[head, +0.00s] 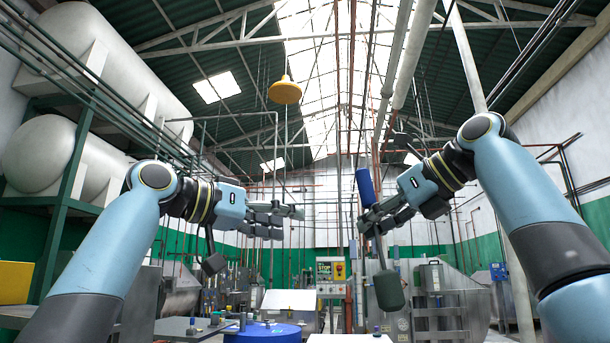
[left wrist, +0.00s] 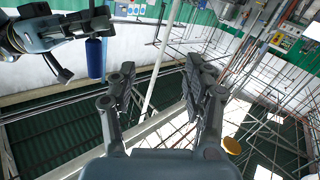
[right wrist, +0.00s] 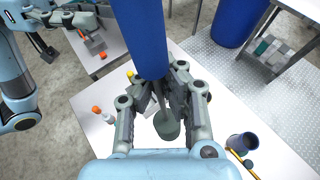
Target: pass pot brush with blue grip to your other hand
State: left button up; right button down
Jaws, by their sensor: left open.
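The pot brush has a blue grip (head: 366,187) at its upper end and a dark green head (head: 389,290) at its lower end. It hangs nearly upright in my right gripper (head: 366,226), whose fingers are shut around it just below the blue grip. The right wrist view shows the blue grip (right wrist: 141,35) close to the camera and the green head (right wrist: 167,125) beyond the fingers. My left gripper (head: 285,219) is open and empty, apart from the brush and to its left. In the left wrist view, the blue grip (left wrist: 95,58) shows at the upper left, beyond the open fingers.
A blue drum (head: 262,333) stands below my left gripper. The air between the grippers is clear. A yellow lamp (head: 284,92) hangs above.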

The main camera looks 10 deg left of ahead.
aim_at(361, 184)
pick_arm(q)
jog(key=s+d+r+m+g+h, duration=0.2)
jog(key=s+d+r+m+h, duration=0.15)
jog(key=s+d+r, duration=0.2)
jog(key=shift+m+y, duration=0.25)
jog(key=shift+y, duration=0.1)
jog(key=x, duration=1.1)
jog(key=shift+s+d, duration=0.25)
jog(key=shift+s, duration=0.05)
grip_shut()
pick_arm(e)
jog(key=c, duration=1.6)
grip_release()
